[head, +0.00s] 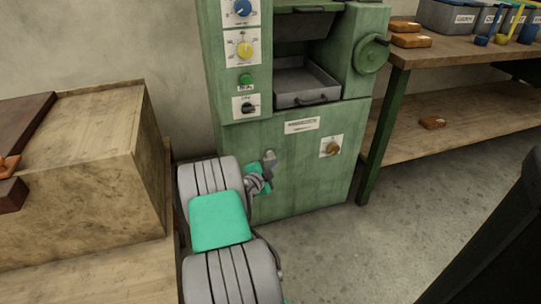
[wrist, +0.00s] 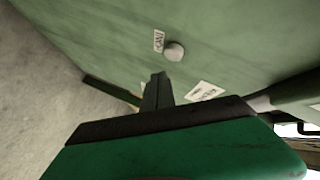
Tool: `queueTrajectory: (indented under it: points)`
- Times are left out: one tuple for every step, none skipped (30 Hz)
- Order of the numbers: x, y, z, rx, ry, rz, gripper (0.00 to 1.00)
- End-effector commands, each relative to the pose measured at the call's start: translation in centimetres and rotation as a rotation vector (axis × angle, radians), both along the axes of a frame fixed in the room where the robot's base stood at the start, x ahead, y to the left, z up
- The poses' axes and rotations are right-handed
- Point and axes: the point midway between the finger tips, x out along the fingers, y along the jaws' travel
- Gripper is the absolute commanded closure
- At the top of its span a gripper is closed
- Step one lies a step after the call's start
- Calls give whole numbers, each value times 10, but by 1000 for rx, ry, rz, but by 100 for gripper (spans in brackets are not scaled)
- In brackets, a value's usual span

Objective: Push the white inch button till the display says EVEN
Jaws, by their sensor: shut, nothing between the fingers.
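The inch button is a pale round knob (wrist: 174,52) on the green machine front in the wrist view, beside a small white label (wrist: 159,41) that seems to read INCH. My gripper (wrist: 158,78) is shut and empty, its dark fingertips just below the button in that picture. A gap shows between tips and button; the depth is hard to tell. In the head view my gripper (head: 268,168) is close to the lower front of the machine (head: 300,175), and the button there is hard to make out. No readable display shows in either view.
The machine front also bears a blue knob (head: 242,9), a yellow knob (head: 244,50), a green button (head: 245,79), a black switch (head: 248,107) and an orange-brown knob (head: 333,148). A wooden crate (head: 80,170) stands left, a workbench (head: 460,50) right.

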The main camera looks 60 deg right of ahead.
Motion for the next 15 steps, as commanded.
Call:
queueTrajectory:
  points:
    - [-3,4,2,-1,0,1,100]
    - [-5,6,2,-1,0,1,100]
    - [-8,9,2,-1,0,1,100]
    - [-11,11,1,0,1,0,100]
    - [-13,13,1,0,1,0,100]
    - [-15,16,2,-1,-1,-1,100]
    - [-18,18,2,-1,-1,0,100]
    - [-20,20,1,-1,0,1,100]
    - [-22,22,1,0,0,1,100]
    - [-23,23,1,-2,0,1,100]
    - [-24,24,1,-2,0,1,100]
    - [-25,25,1,-1,-1,0,100]
    - [-25,26,1,-1,-1,0,100]
    - [-25,26,1,-1,-1,0,100]
    - [-25,26,1,-1,-1,0,100]
